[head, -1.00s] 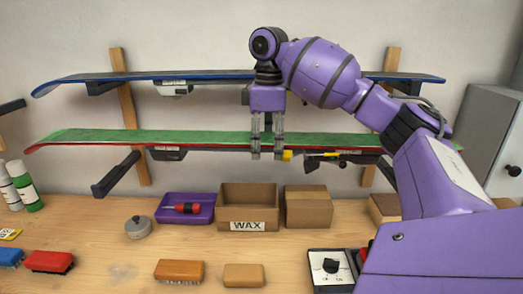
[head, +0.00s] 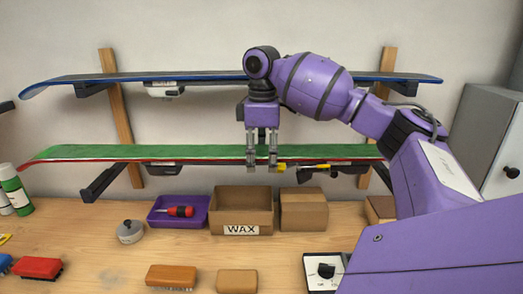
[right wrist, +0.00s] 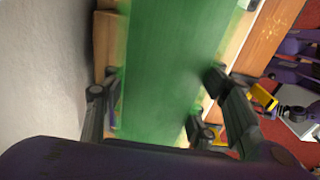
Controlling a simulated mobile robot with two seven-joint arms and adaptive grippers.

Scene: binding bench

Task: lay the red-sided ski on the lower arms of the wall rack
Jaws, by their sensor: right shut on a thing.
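The red-sided ski (head: 130,154), green on its upper face with a red edge, lies level across the head view. My right gripper (head: 261,163) points down and is shut across its middle. In the right wrist view the green face (right wrist: 170,70) runs between the fingers. The wall rack (head: 118,115) has two wooden uprights. Its lower left arm (head: 104,184) juts out under the ski's left part. The lower right arm is not clearly told from dark parts under the ski. I cannot tell whether the ski touches the lower arms. My left gripper is not in view.
A blue-edged ski (head: 200,76) lies on the upper arms, close above my right gripper. On the bench below are a purple tray (head: 160,221), an open WAX box (head: 240,213), a cardboard box (head: 303,213) and brushes (head: 38,267). A grey cabinet (head: 480,130) stands at right.

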